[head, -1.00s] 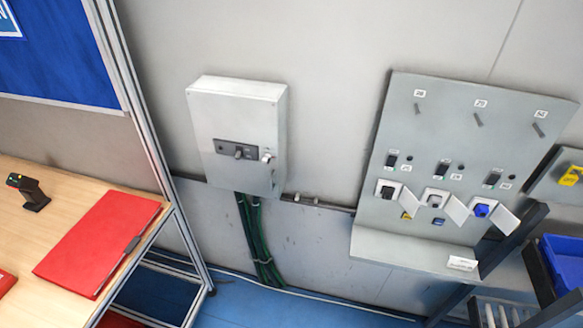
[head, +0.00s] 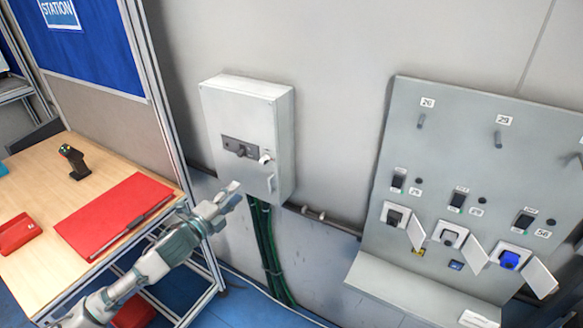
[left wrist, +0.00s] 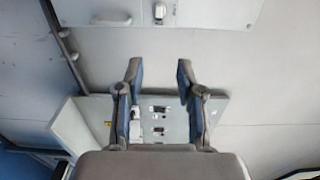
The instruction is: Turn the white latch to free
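The white latch (head: 265,158) is a small knob on the front of the grey wall box (head: 240,110), right of a dark switch (head: 240,149). In the left wrist view the latch (left wrist: 159,12) shows at the top edge, beside the box's handle (left wrist: 110,19). My left gripper (head: 235,192) is below and left of the latch in the head view, apart from it. In the left wrist view the gripper (left wrist: 158,69) has its two fingers spread with nothing between them. My right gripper is not in view.
A desk (head: 40,182) with a red folder (head: 115,213) and a scanner (head: 74,162) stands at the left. Green cables (head: 266,250) hang below the box. A grey panel (head: 470,150) with switches and sockets stands at the right. The wall between box and panel is mostly clear.

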